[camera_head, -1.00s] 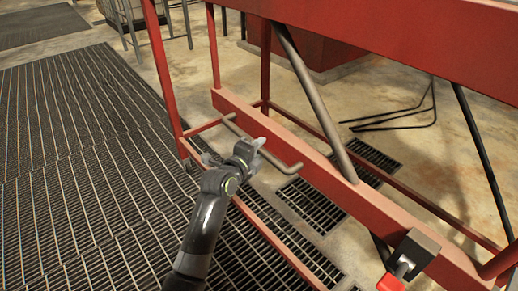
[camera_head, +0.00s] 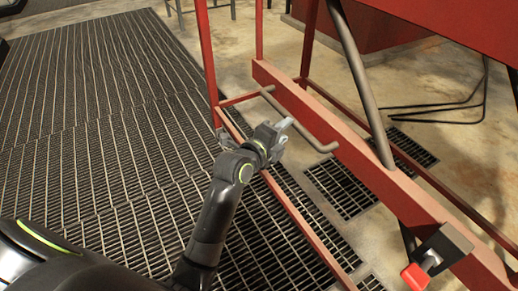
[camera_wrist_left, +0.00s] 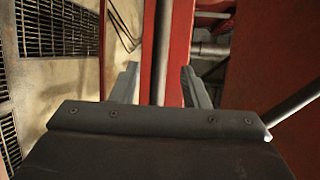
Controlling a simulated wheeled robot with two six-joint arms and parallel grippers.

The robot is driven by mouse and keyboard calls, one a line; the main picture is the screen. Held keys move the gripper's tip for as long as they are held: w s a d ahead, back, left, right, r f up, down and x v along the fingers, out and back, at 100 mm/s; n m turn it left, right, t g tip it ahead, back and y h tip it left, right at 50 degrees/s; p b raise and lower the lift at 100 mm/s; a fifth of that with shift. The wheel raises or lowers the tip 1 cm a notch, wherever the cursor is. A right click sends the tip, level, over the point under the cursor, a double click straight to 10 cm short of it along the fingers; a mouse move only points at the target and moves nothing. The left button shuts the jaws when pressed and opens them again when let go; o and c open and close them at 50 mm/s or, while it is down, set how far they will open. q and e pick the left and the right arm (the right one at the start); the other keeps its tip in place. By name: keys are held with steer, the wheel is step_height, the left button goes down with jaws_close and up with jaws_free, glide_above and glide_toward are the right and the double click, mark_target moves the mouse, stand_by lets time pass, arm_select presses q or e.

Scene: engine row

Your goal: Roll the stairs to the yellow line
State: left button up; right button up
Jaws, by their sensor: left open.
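The stairs (camera_head: 345,150) are a red metal frame filling the right of the head view. A grey-brown bar handle (camera_head: 305,125) with bent ends is fixed along their lower red beam. My left gripper (camera_head: 286,130) is just left of this handle, pointing at it. In the left wrist view the open fingers (camera_wrist_left: 160,85) stand on either side of the grey bar (camera_wrist_left: 160,40), with the red beam behind it. I cannot tell whether they touch it. A red-tipped lever (camera_head: 418,276) sits on a black block at the beam's near end. No yellow line shows. My right gripper is out of view.
Dark floor grating (camera_head: 90,150) covers the left, with a smaller grate (camera_head: 340,185) under the frame. Bare concrete (camera_head: 445,130) lies beyond.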

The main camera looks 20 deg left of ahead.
arm_select(q)
steer(key=v, duration=1)
steer(key=shift+s+b, duration=0.3)
steer(key=shift+s, duration=0.05)
steer(key=shift+a, duration=0.15)
